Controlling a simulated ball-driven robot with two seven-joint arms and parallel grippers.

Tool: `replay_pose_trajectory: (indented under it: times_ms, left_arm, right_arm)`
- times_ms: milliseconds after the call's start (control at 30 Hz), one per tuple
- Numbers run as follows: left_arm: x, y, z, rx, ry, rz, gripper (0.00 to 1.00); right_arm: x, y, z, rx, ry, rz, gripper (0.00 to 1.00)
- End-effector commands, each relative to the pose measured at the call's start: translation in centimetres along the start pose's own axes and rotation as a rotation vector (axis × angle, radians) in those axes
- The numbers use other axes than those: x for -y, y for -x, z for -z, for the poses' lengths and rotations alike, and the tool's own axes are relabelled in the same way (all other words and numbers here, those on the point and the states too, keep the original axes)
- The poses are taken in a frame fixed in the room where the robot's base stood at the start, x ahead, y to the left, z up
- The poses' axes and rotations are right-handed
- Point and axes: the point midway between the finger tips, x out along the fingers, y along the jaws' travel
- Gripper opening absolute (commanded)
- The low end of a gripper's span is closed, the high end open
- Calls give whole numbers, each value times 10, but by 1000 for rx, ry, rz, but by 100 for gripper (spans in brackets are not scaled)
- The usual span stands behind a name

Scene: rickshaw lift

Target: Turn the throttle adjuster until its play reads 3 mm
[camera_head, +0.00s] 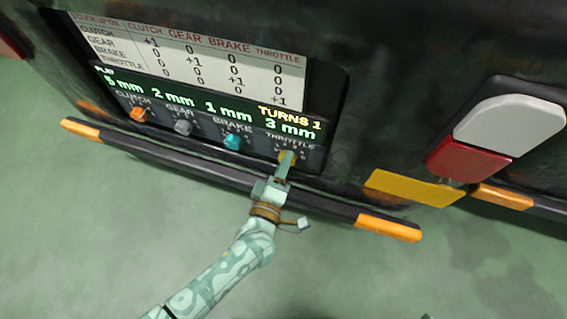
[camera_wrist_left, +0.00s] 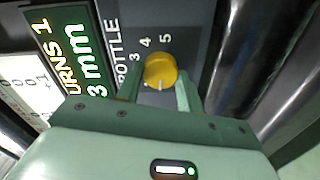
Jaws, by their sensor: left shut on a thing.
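The throttle adjuster is a yellow knob (camera_wrist_left: 160,72) with the numbers 3, 4 and 5 printed around it. In the head view the throttle knob (camera_head: 287,157) is mostly covered by my left gripper (camera_head: 285,168). In the left wrist view the fingers of my left gripper (camera_wrist_left: 160,92) stand on either side of the knob, shut on it. The display (camera_head: 290,124) reads TURNS 1 and 3 mm above the throttle label. The same display (camera_wrist_left: 85,60) shows 3 mm in the left wrist view. My right gripper is not in view.
Orange clutch (camera_head: 138,114), grey gear (camera_head: 183,127) and teal brake (camera_head: 233,142) knobs line the panel, reading 5, 2 and 1 mm. A printed chart (camera_head: 190,58) sits above. A dark bar (camera_head: 170,158) with orange ends runs below the panel.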

Motion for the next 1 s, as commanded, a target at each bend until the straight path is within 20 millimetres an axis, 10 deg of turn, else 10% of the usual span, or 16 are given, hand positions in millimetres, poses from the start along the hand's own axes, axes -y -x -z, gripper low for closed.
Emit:
replay_pose_trajectory:
  times_ms: [967, 1000]
  left_arm:
    - [3, 1, 0, -1, 237, 6, 15]
    - [3, 1, 0, -1, 237, 6, 40]
  right_arm:
    - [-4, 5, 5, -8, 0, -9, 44]
    - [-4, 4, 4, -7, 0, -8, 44]
